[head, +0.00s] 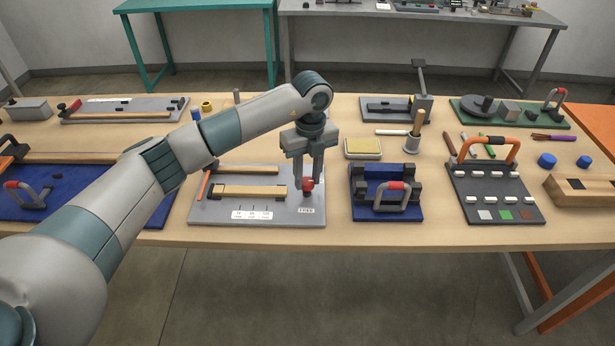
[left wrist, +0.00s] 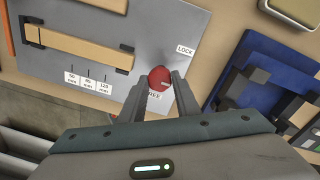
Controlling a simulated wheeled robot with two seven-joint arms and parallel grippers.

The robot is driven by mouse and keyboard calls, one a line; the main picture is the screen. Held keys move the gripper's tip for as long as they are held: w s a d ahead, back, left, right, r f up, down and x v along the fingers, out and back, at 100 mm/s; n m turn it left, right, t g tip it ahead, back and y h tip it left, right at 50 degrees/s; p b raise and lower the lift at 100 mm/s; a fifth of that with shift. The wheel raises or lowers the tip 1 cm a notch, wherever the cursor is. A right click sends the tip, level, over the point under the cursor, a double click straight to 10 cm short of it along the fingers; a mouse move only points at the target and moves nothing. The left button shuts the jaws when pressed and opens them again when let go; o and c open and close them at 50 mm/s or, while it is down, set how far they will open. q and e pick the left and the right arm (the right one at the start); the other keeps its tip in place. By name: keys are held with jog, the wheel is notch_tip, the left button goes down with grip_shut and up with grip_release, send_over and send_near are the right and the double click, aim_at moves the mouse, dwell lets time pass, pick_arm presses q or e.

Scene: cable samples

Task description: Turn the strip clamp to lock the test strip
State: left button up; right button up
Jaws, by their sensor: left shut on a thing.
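The strip clamp's red knob (head: 308,184) stands at the right side of a light grey board (head: 225,213). My left gripper (head: 306,181) points down over the knob and is shut on it. In the left wrist view the red knob (left wrist: 159,78) sits between the two fingertips, close to the "FREE" label, which is partly hidden. The "LOCK" label (left wrist: 185,49) is farther up and right. The tan test strip (head: 250,191) lies flat on the board left of the knob, and also shows in the left wrist view (left wrist: 85,47). The clamp's arm is hidden.
A blue fixture with a red-gripped handle (head: 387,198) stands just right of the board. A yellow pad (head: 363,147) lies behind it. A dark board with an orange handle (head: 491,190) is farther right. The table's front edge (head: 250,240) runs close before the board.

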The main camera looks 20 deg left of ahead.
jog(key=shift+w+a, duration=0.2)
jog(key=shift+w, duration=0.1)
pick_arm(q)
jog(key=o, duration=1)
jog(key=shift+o, duration=0.2)
pick_arm(e)
jog(key=shift+s, duration=0.3)
pick_arm(q)
jog(key=shift+r, duration=0.1)
